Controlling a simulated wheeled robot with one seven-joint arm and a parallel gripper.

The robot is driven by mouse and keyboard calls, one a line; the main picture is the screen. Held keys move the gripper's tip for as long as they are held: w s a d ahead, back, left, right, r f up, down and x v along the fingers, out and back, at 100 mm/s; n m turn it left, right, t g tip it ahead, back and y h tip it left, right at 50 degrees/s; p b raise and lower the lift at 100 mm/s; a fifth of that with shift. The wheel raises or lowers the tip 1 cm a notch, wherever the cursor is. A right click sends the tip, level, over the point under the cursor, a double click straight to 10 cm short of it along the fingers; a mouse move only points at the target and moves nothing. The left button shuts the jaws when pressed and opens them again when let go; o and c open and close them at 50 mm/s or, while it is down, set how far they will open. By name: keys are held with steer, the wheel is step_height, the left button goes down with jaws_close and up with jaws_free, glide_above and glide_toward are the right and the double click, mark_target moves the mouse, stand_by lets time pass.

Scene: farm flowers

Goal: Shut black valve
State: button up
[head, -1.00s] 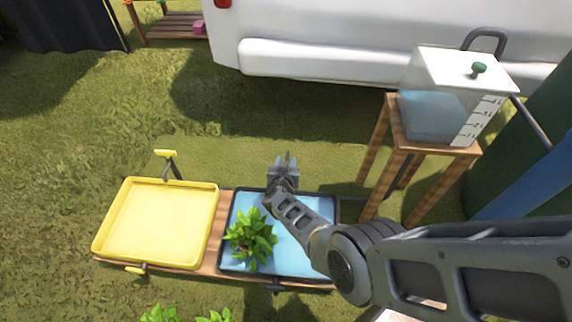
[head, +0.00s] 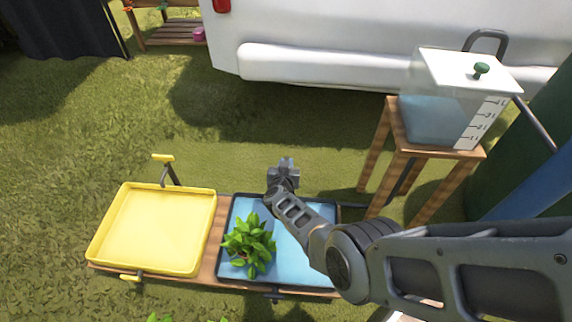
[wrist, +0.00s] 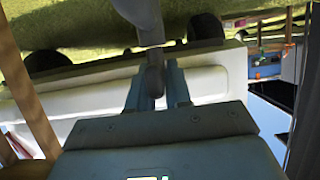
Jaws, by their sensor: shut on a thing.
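My gripper (head: 287,163) is just beyond the far edge of the blue tray with a black rim (head: 300,262). In the wrist view, my gripper (wrist: 160,72) has its two fingers shut on the dark, rounded handle of the black valve (wrist: 154,82). A thicker dark grey part rises above this handle in that view. In the head view my gripper hides this handle, so its angle to the tray cannot be told. Another black fitting (head: 274,294) sticks out of the tray's near side.
A potted green plant (head: 249,243) stands in the blue tray. A yellow tray (head: 155,230) with yellow-handled valves is to the left on the wooden bench. A clear water tank (head: 435,118) stands on a wooden stand at right. A white vehicle (head: 330,65) is behind; grass lies between.

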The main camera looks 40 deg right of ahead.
jaws_close()
steer(key=m+g+h+b, duration=0.2)
steer(key=m, duration=0.1)
steer(key=shift+w+f+g, duration=0.15)
steer(key=shift+f+g, duration=0.1)
steer(key=shift+g, duration=0.15)
steer(key=shift+m+g+b, duration=0.4)
steer(key=shift+b, duration=0.25)
steer(key=shift+r+m+g+h+b, duration=0.2)
steer(key=shift+m+g+h+b, duration=0.1)
steer(key=shift+m+g+h, duration=0.15)
steer(key=o, duration=0.7)
jaws_free()
steer(key=shift+s+a+r, duration=0.1)
steer(key=shift+s, duration=0.1)
